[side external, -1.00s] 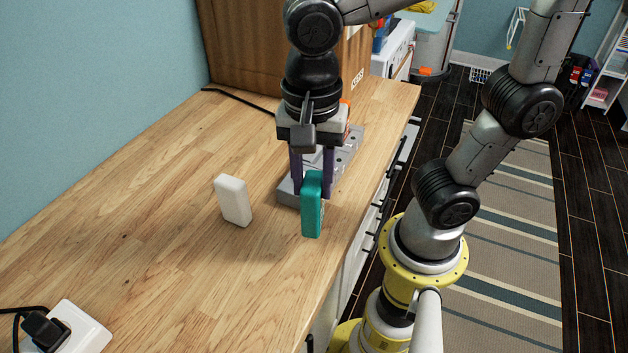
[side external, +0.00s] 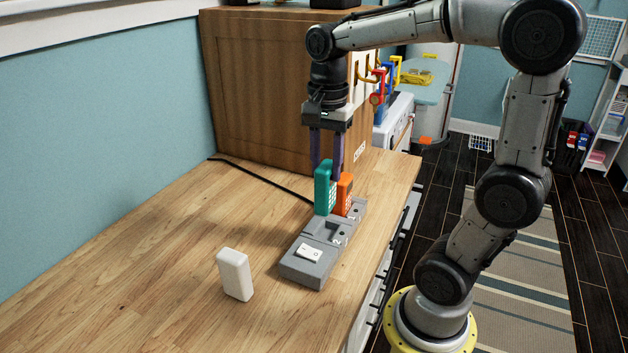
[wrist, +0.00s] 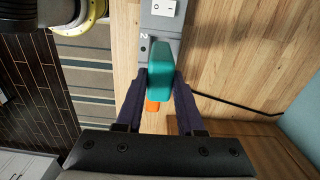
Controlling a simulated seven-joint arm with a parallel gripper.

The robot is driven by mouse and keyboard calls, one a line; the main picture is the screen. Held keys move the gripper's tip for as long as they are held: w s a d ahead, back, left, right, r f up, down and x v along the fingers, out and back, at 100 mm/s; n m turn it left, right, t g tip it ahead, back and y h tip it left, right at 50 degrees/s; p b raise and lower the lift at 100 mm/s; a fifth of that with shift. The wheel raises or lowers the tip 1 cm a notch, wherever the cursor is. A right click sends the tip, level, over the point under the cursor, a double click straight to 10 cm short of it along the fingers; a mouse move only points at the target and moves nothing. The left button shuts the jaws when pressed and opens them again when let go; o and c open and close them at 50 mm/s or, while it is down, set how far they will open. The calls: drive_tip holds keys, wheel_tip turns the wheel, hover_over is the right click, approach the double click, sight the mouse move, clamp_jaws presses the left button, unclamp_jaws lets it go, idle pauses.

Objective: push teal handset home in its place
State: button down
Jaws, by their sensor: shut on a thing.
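The teal handset (side external: 324,188) is upright between the fingers of my gripper (side external: 326,170), which is shut on its upper part. It is at the grey dock (side external: 303,268), near the recess by the mark 2. I cannot tell whether its lower end touches the dock or hangs just above it. In the wrist view the teal handset (wrist: 161,66) lies between the purple fingers of my gripper (wrist: 161,82) and covers part of the dock (wrist: 160,22). An orange handset (side external: 344,194) stands upright in the dock just beyond the teal one.
A white block (side external: 234,275) stands upright on the wooden counter (side external: 160,250), left of the dock's front end. The dock has a white rocker switch (side external: 309,252). A dark cable (side external: 260,178) runs behind the dock. A wooden cabinet (side external: 262,90) stands behind. The left counter is clear.

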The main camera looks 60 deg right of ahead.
drive_tip(key=shift+s+d+f, duration=0.1)
drive_tip(key=shift+d+f, duration=0.05)
drive_tip(key=shift+d, duration=0.25)
drive_tip(key=shift+f, duration=2.4)
drive_tip(key=shift+f, duration=0.2)
drive_tip(key=shift+f, duration=0.35)
drive_tip(key=shift+f, duration=0.9)
idle(2.6)
drive_tip(key=shift+c, duration=2.2)
unclamp_jaws()
drive_tip(key=c, duration=0.4)
